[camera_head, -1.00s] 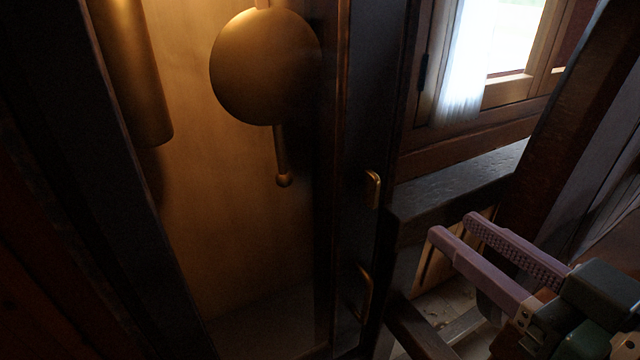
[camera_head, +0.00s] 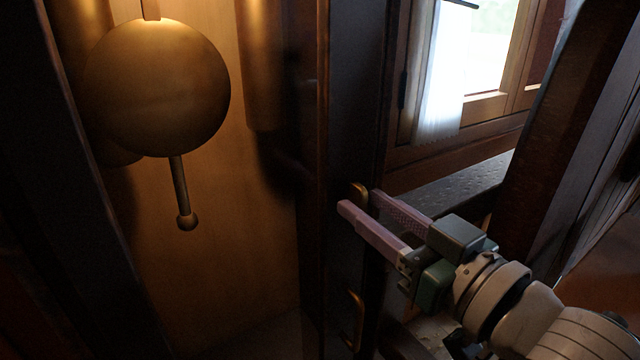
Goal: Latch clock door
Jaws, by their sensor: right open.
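The clock door's dark wooden frame (camera_head: 350,120) stands upright in the middle of the view. It carries a small brass latch piece (camera_head: 359,189) and, lower down, a curved brass handle (camera_head: 354,318). My right gripper (camera_head: 360,201) is open, its two pinkish fingers pointing left at the upper brass piece. The fingertips lie around or just in front of that piece; I cannot tell whether they touch it. The near finger hides its lower part. I cannot tell whether the door is fully closed. My left gripper is out of view.
Inside the lit clock case hang a round brass pendulum bob (camera_head: 157,88) and a brass cylinder weight (camera_head: 262,65). A curtained window (camera_head: 490,45) and dark sill (camera_head: 450,188) lie behind, at the right. A dark post (camera_head: 545,120) stands right of my gripper.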

